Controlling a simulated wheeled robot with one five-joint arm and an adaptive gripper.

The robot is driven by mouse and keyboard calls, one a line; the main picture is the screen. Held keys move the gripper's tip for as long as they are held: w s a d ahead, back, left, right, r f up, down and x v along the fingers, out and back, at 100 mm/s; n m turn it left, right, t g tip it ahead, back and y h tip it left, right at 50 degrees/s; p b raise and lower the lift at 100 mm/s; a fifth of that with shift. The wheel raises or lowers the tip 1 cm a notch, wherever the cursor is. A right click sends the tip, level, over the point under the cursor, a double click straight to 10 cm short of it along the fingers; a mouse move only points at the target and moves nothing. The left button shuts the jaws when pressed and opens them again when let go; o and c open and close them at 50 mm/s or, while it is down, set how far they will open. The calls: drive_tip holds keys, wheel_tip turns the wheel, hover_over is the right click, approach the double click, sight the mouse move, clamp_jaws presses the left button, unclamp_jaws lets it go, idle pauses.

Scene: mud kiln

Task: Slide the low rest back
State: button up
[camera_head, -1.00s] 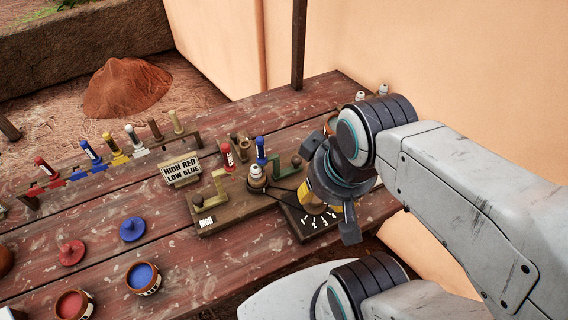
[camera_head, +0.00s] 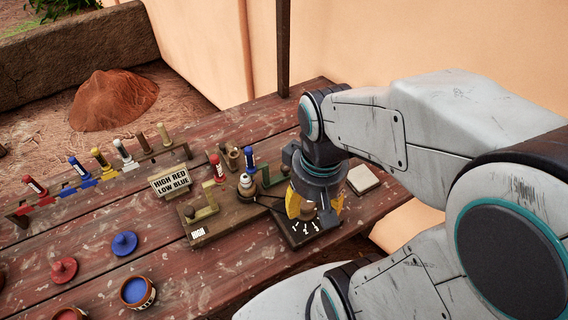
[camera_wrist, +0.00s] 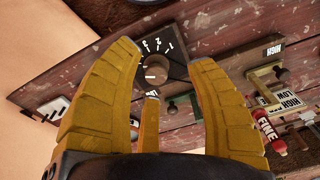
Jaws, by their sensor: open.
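Two bracket-like rests stand on a wooden board (camera_head: 228,217): an olive one (camera_head: 207,203) at the left and a green one (camera_head: 272,178) at the right. I cannot tell which is the low rest. My gripper (camera_head: 312,212) is open, pointing down over a dark numbered plate (camera_head: 291,229) right of the board. In the wrist view my gripper (camera_wrist: 160,95) has its yellow fingers spread, empty, with a round brown knob (camera_wrist: 155,69) between and beyond them.
A white-topped knob (camera_head: 246,184) sits mid-board. A blue peg (camera_head: 249,157), a red peg (camera_head: 216,167) and a sign (camera_head: 170,181) stand behind. A pale square block (camera_head: 363,179) lies right of my gripper. Pots and lids fill the front left.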

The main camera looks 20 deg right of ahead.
drive_tip(key=w+d+f+n+g+p, duration=0.1)
drive_tip(key=w+d+f+g, duration=0.15)
drive_tip(key=w+f, duration=0.65)
wheel_tip(320, 180, up, 3)
drive_tip(key=n+t, duration=0.2)
drive_tip(key=n, duration=0.4)
hover_over(285, 166)
drive_tip(key=shift+s, duration=0.25)
drive_tip(key=n, duration=0.3)
drive_tip(key=shift+w, duration=0.2)
drive_tip(key=shift+f+n, duration=0.15)
drive_tip(key=shift+n, duration=0.25)
drive_tip(key=shift+f, duration=3.5)
clamp_jaws()
